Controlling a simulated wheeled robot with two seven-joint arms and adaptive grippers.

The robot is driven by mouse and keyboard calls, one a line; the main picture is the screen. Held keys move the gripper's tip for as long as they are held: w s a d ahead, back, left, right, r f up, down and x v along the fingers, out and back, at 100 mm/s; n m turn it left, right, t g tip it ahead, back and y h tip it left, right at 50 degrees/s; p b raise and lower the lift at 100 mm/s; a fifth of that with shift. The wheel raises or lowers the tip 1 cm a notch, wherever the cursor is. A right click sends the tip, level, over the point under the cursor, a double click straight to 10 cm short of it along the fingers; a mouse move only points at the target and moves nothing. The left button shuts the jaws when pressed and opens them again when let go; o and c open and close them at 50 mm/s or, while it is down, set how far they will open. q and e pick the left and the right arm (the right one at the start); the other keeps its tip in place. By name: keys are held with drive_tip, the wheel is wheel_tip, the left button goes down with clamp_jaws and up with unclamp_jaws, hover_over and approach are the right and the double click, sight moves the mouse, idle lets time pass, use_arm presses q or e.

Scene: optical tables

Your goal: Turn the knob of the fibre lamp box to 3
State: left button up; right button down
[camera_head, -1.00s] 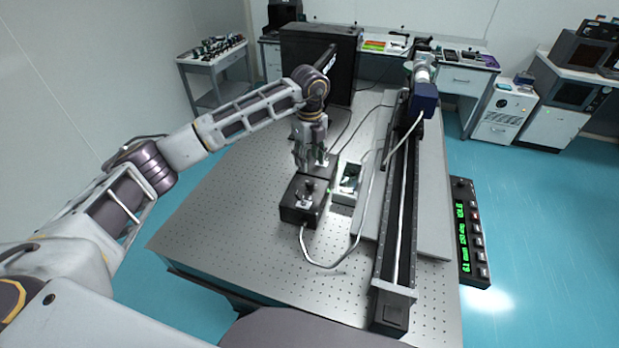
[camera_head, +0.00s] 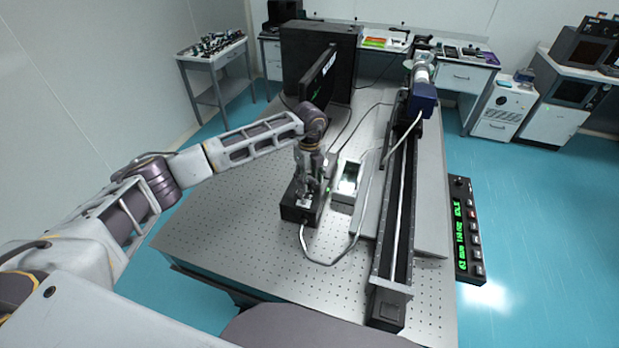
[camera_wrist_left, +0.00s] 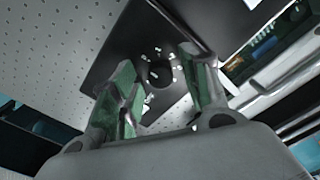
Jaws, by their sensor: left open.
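The fibre lamp box (camera_head: 295,214) is a black box on the perforated optical table. Its top, with a dark round knob (camera_wrist_left: 160,74) ringed by white marks, shows in the left wrist view. My left gripper (camera_head: 304,196) is right over the box in the head view. In the left wrist view its two green-padded fingers (camera_wrist_left: 158,98) are apart, with the knob between and just beyond their tips. I cannot tell whether they touch the knob. The number the knob points to is too small to read. My right gripper is not in view.
A grey cable (camera_head: 330,263) loops from the box's front. A long black rail (camera_head: 397,220) runs along the table's right side. A black monitor (camera_head: 318,76) stands behind. The table's left part is clear.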

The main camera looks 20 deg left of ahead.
use_arm(q)
drive_tip(key=shift+c, duration=0.4)
clamp_jaws()
drive_tip(key=shift+m+b, duration=0.3)
